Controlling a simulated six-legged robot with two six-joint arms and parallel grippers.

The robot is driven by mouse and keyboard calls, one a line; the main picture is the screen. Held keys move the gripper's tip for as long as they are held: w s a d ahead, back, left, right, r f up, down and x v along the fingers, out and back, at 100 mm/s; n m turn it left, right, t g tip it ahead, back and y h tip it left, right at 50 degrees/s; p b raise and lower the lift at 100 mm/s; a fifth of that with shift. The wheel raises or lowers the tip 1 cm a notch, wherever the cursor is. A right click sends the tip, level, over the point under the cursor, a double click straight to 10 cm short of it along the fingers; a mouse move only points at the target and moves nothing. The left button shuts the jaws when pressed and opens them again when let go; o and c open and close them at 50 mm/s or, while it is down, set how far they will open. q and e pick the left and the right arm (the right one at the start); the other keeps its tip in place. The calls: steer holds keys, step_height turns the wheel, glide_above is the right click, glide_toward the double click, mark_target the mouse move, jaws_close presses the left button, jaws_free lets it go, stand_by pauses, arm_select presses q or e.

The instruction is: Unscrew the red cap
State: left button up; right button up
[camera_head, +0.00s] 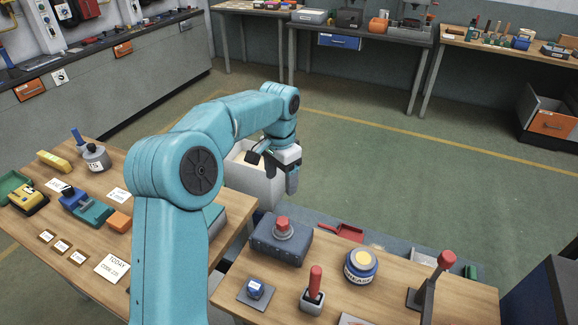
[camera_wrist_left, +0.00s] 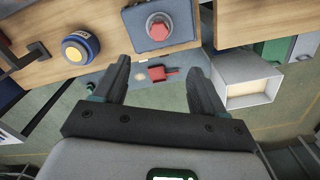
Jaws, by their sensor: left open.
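The red cap (camera_head: 283,225) sits upright on a grey ring on top of a dark blue-grey box (camera_head: 268,245) on the right wooden table. In the left wrist view the red cap (camera_wrist_left: 158,31) shows near the top, on the grey box (camera_wrist_left: 188,20). My left gripper (camera_head: 273,174) is open and empty, held in the air beyond the box, clear of the cap. In the left wrist view its two fingers (camera_wrist_left: 157,78) are spread apart with nothing between them, and the cap lies above their tips in the picture. My right gripper is not in view.
The right table also holds a grease tin (camera_head: 361,265), a red-handled stick (camera_head: 315,285), a red-topped lever (camera_head: 444,262) and a small blue knob (camera_head: 255,288). A whitish bin (camera_head: 240,178) stands behind. A red dustpan (camera_head: 345,232) lies low beyond the table. A cluttered table (camera_head: 75,262) is at left.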

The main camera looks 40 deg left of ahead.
mark_target(282, 221)
arm_select(q)
step_height(282, 221, down, 15)
steer(key=shift+s+d+p, duration=0.1)
steer(key=shift+s+p, duration=0.05)
steer(key=shift+p, duration=1)
steer(key=shift+d+f, duration=0.1)
steer(key=shift+f, duration=0.2)
